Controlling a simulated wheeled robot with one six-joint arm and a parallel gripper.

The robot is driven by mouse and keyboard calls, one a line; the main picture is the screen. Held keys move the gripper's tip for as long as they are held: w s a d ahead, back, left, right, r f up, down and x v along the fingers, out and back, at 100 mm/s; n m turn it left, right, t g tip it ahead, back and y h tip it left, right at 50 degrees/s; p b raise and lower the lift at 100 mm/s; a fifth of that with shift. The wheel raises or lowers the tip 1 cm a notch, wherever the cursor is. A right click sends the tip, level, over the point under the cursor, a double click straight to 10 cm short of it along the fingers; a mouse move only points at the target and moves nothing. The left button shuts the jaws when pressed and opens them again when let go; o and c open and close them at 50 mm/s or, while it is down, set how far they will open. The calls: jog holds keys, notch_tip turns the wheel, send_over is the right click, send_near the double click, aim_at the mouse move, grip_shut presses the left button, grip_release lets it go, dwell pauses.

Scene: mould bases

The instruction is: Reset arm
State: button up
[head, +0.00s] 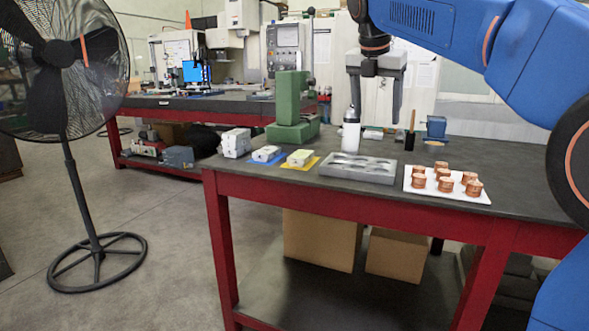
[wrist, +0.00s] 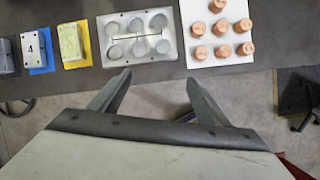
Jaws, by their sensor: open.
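My gripper (head: 376,100) hangs from my blue arm above the dark-topped workbench in the head view. In the wrist view my gripper (wrist: 153,92) has its two fingers spread wide with nothing between them. The grey mould base (head: 358,168) with round recesses lies on the bench below; it also shows in the wrist view (wrist: 111,28). To its right, several copper-coloured cylinders (head: 445,182) stand on a white sheet (head: 421,189). They also show in the wrist view (wrist: 222,27).
Left of the mould base are a block on a yellow mat (head: 300,158), a block on a blue mat (head: 266,154) and a grey block (head: 235,143). A green press (head: 291,110) and a white bottle (head: 351,130) stand behind. A floor fan (head: 70,90) stands left.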

jog(key=s+d+f+m, duration=0.3)
jog(key=s+f+m, duration=0.6)
jog(key=s+f, duration=0.3)
jog(key=s+d+f+m+y, duration=0.1)
jog(key=s+d+f+m, duration=0.1)
jog(key=s+f+m, duration=0.8)
jog(key=s+d+f+m+t+y, duration=0.1)
jog(key=s+d+f+m, duration=0.2)
jog(key=s+f+m, duration=0.6)
jog(key=s+f, duration=0.4)
jog(key=f, duration=0.1)
jog(key=shift+s+d+f, duration=0.3)
